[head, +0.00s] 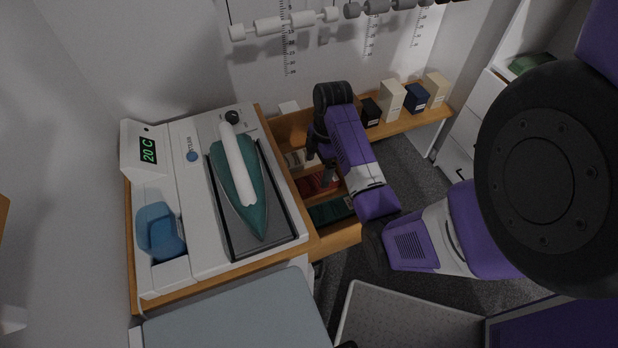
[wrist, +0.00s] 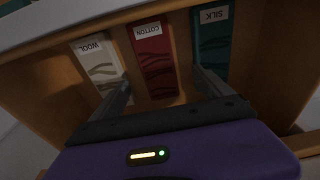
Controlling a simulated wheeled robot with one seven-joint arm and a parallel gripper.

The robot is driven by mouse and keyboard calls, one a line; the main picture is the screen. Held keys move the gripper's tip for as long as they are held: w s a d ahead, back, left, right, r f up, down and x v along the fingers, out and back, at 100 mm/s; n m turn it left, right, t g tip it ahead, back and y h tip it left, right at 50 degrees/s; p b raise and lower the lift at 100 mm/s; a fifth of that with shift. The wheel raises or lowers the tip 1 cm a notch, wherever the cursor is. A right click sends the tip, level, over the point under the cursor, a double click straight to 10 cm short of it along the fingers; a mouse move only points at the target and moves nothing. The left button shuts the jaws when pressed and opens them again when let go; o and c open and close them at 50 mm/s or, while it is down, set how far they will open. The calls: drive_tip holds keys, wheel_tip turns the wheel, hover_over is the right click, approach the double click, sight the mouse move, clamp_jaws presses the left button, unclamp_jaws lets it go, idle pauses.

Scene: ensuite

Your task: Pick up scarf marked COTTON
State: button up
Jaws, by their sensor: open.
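The scarf marked COTTON (wrist: 152,62) is a folded red piece with a white label, in the wooden drawer between two others. In the head view the red scarf (head: 318,184) is partly hidden by my arm. My gripper (wrist: 160,88) is open, its two fingers apart, one to each side of the red scarf's near end in the wrist view. It holds nothing. In the head view my gripper (head: 318,165) points down over the drawer. Whether the fingers touch any scarf I cannot tell.
The cream scarf marked WOOL (wrist: 98,65) and the green scarf marked SILK (wrist: 211,45) lie close on either side. The drawer (head: 345,236) has wooden walls. An ironing station with a teal iron (head: 240,185) stands left. Several boxes (head: 392,100) stand on a shelf behind.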

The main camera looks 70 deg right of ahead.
sight(314, 182)
drive_tip(key=f, duration=0.5)
drive_tip(key=w+f, duration=0.1)
drive_tip(key=f, duration=0.1)
drive_tip(key=shift+f, duration=0.2)
drive_tip(key=shift+c, duration=0.4)
drive_tip(key=c, duration=1.4)
